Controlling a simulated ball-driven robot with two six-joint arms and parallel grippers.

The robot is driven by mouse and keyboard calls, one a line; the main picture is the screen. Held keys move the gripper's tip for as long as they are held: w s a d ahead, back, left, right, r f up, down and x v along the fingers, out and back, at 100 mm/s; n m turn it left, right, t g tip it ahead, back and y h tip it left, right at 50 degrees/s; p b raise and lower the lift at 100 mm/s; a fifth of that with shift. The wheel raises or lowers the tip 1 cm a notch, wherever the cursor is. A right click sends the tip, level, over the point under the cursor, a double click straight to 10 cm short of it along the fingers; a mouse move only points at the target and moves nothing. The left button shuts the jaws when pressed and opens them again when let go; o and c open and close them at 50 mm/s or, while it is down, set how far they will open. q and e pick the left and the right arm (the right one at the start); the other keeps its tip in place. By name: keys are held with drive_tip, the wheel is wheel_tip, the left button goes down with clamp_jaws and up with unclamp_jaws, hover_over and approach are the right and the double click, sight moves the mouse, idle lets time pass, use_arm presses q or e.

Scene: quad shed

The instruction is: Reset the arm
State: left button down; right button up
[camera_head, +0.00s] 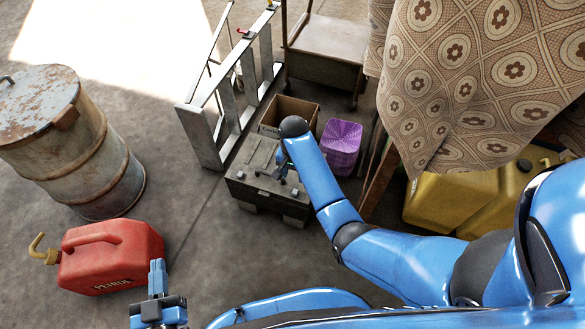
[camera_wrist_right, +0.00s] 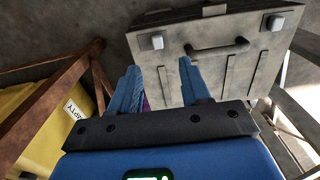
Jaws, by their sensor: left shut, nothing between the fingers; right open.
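My right arm reaches forward, and its gripper (camera_head: 282,168) is over the grey toolbox (camera_head: 262,198) in the head view, partly hidden by my own arm. In the right wrist view the right gripper (camera_wrist_right: 165,85) has its two blue fingers apart with nothing held between them. The toolbox (camera_wrist_right: 262,62) with its handle and latches lies beyond the fingertips there. My left gripper (camera_head: 157,278) is low at the left of the head view, shut and empty, beside the red petrol can (camera_head: 120,255).
A rusty drum (camera_head: 85,150) stands at left. A stepladder (camera_head: 203,135), cardboard box (camera_head: 297,110) and purple basket (camera_head: 341,140) are around the toolbox. A patterned cloth (camera_head: 470,70) hangs above yellow containers (camera_head: 450,200) at right. Bare floor lies between drum and toolbox.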

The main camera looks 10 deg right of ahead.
idle(0.3)
drive_tip(key=w+r+n+t+y, duration=0.2)
drive_tip(key=w+r+n+t, duration=0.3)
drive_tip(key=w+r+t, duration=0.5)
drive_tip(key=s+d+r+n+t, duration=0.1)
drive_tip(key=s+d+r+t, duration=0.15)
drive_tip(key=s, duration=0.55)
drive_tip(key=s+d+r+n+t+h, duration=0.15)
drive_tip(key=s+r+t, duration=0.25)
drive_tip(key=s, duration=0.5)
drive_tip(key=s+d+r+t+y, duration=0.1)
drive_tip(key=s+d+r+t, duration=0.15)
drive_tip(key=s, duration=0.55)
drive_tip(key=s+d+f+g+h, duration=0.1)
drive_tip(key=s+h, duration=0.1)
drive_tip(key=s, duration=1.1)
wheel_tip(320, 180, up, 30)
drive_tip(key=p, duration=3)
drive_tip(key=shift+w+d+r+m+p, duration=0.2)
drive_tip(key=shift+w+r+m+p, duration=0.1)
drive_tip(key=shift+w+m, duration=0.1)
